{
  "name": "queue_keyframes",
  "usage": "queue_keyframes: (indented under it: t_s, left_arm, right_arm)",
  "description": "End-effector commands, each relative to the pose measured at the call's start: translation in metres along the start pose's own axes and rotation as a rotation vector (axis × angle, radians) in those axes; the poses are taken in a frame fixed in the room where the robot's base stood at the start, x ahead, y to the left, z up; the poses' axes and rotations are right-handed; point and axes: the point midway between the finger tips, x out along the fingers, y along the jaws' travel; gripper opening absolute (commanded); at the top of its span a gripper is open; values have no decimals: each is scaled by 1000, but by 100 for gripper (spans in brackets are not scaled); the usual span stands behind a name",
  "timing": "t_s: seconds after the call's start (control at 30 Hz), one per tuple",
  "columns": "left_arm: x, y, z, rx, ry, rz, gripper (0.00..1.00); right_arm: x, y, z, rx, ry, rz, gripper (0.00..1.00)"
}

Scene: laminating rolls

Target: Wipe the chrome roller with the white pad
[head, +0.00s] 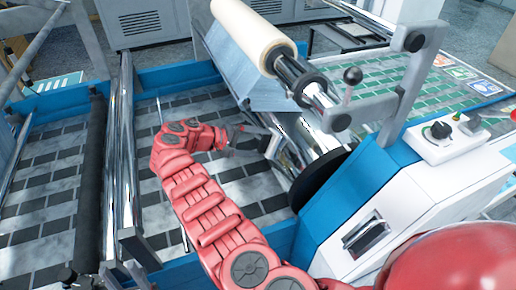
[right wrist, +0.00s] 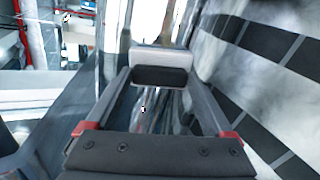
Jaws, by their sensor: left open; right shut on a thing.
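The chrome roller (head: 312,138) is a shiny cylinder in the machine at the centre right of the head view, beside a black disc. My right gripper (head: 272,143) reaches it from the left, with the red arm bent behind it. In the right wrist view my right gripper (right wrist: 160,88) is shut on the white pad (right wrist: 162,58), a pale block with a dark part, held between the fingertips. Shiny streaked metal shows beyond the pad. The pad is at the roller's left side; I cannot tell whether they touch. My left gripper is out of view.
A cream film roll (head: 252,32) lies above the chrome roller. A black-knobbed lever (head: 351,82) and a grey bracket stand right of it. A white control box (head: 450,135) is at the right. Another shiny roller (head: 122,150) and a dark roller (head: 90,180) stand left.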

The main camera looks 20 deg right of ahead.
Motion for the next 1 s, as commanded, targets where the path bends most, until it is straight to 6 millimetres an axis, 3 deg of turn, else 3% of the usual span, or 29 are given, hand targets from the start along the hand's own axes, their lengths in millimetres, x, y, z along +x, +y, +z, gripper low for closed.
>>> queue_keyframes:
  t_s: [0.03, 0.7, 1.0]
  left_arm:
    - [-11, 1, 2, 0, 0, 0, 45]
    - [-77, 4, 13, 0, 0, 0, 45]
    - [-94, 5, 16, 0, 0, 0, 45]
  right_arm:
    - [4, -4, -3, 2, -3, -2, 42]
    - [2, -3, -22, 1, 1, -9, 42]
    - [0, 4, -25, 2, 2, 1, 42]
